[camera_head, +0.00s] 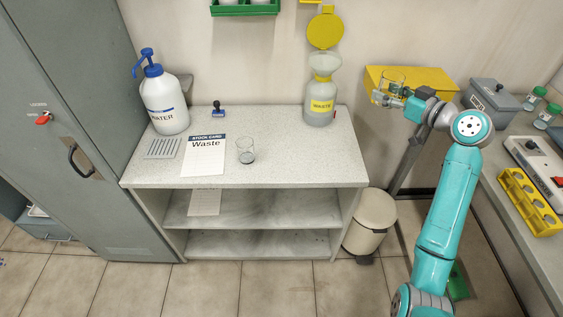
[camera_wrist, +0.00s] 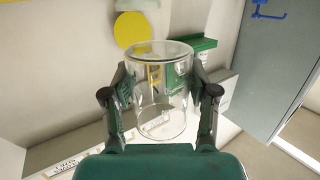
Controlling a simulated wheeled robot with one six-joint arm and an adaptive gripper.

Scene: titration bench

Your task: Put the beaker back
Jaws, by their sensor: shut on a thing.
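A clear glass beaker (camera_wrist: 162,112) fills the middle of the wrist view and looks empty. My gripper (camera_wrist: 164,88) is shut on it, with one finger on each side of its wall. In the head view my gripper (camera_head: 388,94) holds the beaker (camera_head: 394,78) up in the air to the right of the white bench. It appears in front of a yellow surface (camera_head: 432,77).
The bench top (camera_head: 300,160) is clear at its front right. A waste bottle with funnel (camera_head: 320,104) stands at its back right, a water bottle (camera_head: 166,104) at its back left. A yellow rack (camera_head: 530,200) and grey box (camera_head: 490,99) are on the right-hand counter.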

